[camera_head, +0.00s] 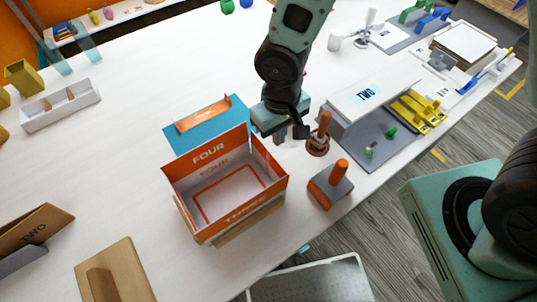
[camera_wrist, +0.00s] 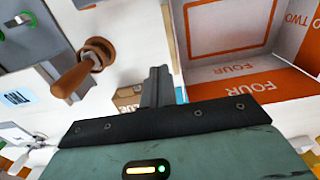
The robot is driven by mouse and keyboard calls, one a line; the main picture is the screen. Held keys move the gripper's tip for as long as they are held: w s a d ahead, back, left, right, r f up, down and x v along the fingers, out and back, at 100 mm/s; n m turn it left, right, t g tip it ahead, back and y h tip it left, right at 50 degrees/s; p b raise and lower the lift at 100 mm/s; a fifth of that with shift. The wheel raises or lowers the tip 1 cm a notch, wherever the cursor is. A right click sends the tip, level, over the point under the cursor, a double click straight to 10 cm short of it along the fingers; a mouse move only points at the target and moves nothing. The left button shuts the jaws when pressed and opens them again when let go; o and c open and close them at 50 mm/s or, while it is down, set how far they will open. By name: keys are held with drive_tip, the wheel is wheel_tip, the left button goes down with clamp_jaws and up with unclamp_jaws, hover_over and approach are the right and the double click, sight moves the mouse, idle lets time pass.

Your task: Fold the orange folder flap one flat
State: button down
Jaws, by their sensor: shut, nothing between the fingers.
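The orange folder (camera_head: 222,187) is an open orange-and-white box shape on the table. It also shows in the wrist view (camera_wrist: 222,28). FOUR is readable on its far side and THREE on its near side in the head view; TWO is on the right panel in the wrist view. The panel opposite TWO (camera_head: 268,161) stands raised at the folder's right in the head view. No ONE is readable, so I cannot confirm it is flap one. My gripper (camera_head: 291,133) is shut and empty, just beyond the folder's far right corner. Its fingers (camera_wrist: 155,87) point down together.
A blue folder (camera_head: 180,137) with an orange strip lies behind the orange one. A brown-handled stamp (camera_head: 319,137) stands right of my gripper, and an orange-handled stamp (camera_head: 330,186) is nearer. A grey tray (camera_head: 372,137) lies farther right.

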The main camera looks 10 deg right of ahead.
drive_tip(key=shift+f+b, duration=2.45)
drive_tip(key=shift+f, duration=0.3)
drive_tip(key=shift+s+a+b, duration=0.15)
drive_tip(key=shift+s+a, duration=0.15)
drive_tip(key=shift+a, duration=0.4)
drive_tip(key=shift+s+a+b, duration=0.15)
drive_tip(key=shift+s+a, duration=0.15)
drive_tip(key=shift+a, duration=0.4)
drive_tip(key=shift+s+a+b, duration=0.15)
drive_tip(key=shift+s+a, duration=0.15)
drive_tip(key=shift+a, duration=0.4)
drive_tip(key=shift+f+b, duration=0.35)
drive_tip(key=shift+b, duration=0.05)
drive_tip(key=shift+r, duration=0.1)
wheel_tip(320, 180, up, 9)
drive_tip(key=p, duration=0.7)
